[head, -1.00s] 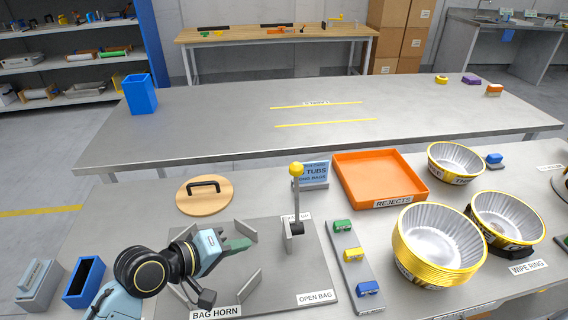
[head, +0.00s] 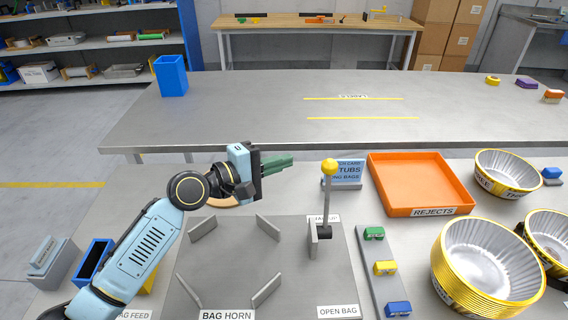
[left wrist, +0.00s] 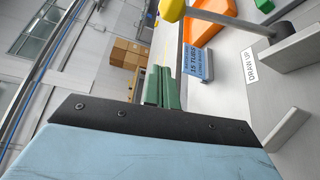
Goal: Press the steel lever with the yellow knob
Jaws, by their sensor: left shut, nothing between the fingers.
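The steel lever (head: 327,205) stands upright on the grey plate, with a yellow knob (head: 330,167) on top. In the left wrist view the knob (left wrist: 172,9) is at the top edge and the lever's rod (left wrist: 232,21) runs to the right from it. My left gripper (head: 291,160) has green fingers, shut and empty. It is to the left of the knob, at about its height in the picture, and apart from it. The fingers also show in the left wrist view (left wrist: 161,86). My right gripper is in neither view.
A blue sign (head: 345,173) stands behind the lever. An orange rejects tray (head: 418,184) is to the right. A strip with coloured buttons (head: 379,268) and stacked tubs (head: 488,262) are at the front right. Upright fins (head: 268,227) stand on the plate left of the lever.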

